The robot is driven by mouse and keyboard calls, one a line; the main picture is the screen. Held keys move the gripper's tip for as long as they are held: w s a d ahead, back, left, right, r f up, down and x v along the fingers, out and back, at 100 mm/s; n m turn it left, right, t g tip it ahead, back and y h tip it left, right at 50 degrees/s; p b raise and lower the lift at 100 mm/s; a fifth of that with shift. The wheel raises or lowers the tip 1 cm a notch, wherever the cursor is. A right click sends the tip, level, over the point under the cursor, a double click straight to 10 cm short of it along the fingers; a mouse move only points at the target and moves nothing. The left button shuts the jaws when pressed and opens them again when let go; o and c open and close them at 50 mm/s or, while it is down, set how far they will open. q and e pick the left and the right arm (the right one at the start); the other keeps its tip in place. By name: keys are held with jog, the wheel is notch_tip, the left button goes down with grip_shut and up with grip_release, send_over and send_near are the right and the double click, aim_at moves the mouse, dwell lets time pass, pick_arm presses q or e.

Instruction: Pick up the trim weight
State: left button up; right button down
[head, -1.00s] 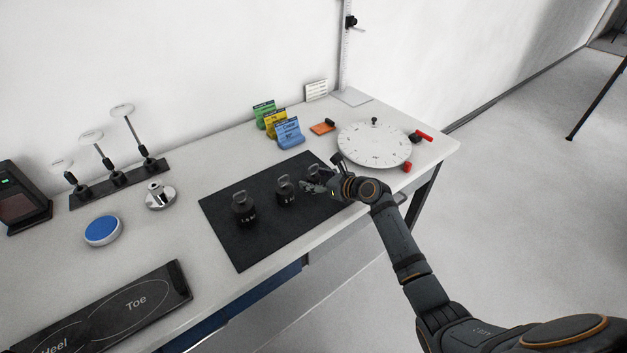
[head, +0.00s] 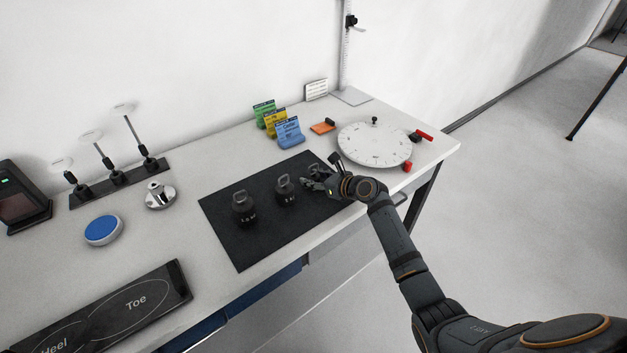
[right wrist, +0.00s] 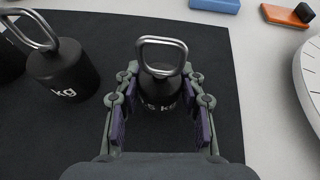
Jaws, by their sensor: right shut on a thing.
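Several black kettlebell-like weights with silver loop handles stand on a black mat (head: 262,240). The left weight (head: 243,208) and the middle weight (head: 286,192) show clearly in the head view. The right one, the smallest, is mostly hidden by my right gripper (head: 318,184) there. In the right wrist view this small weight (right wrist: 160,92) stands upright between the fingers, with its handle rising above them. My right gripper (right wrist: 162,108) is shut on its body, a finger on each side. The middle weight (right wrist: 65,75) is to the left. My left gripper is not in view.
A white round turntable (head: 374,146) with red and black knobs is behind and right of my gripper. An orange block (head: 322,127) and coloured card stands (head: 289,135) are behind the mat. A blue-topped disc (head: 103,230) and a Heel/Toe board (head: 110,305) lie left.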

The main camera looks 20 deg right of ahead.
aim_at(314, 173)
jog(key=shift+r, duration=0.15)
jog(key=shift+r, duration=0.25)
notch_tip(314, 173, up, 2)
jog(key=shift+r, duration=0.2)
pick_arm(q)
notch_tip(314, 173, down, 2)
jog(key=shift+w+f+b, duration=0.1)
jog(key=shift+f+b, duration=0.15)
jog(key=shift+b, duration=1)
pick_arm(e)
jog(key=s+d+r, duration=0.2)
jog(key=d+r, duration=0.8)
jog(key=d, duration=0.3)
jog(key=shift+s+d, duration=0.25)
jog(key=shift+d, duration=0.15)
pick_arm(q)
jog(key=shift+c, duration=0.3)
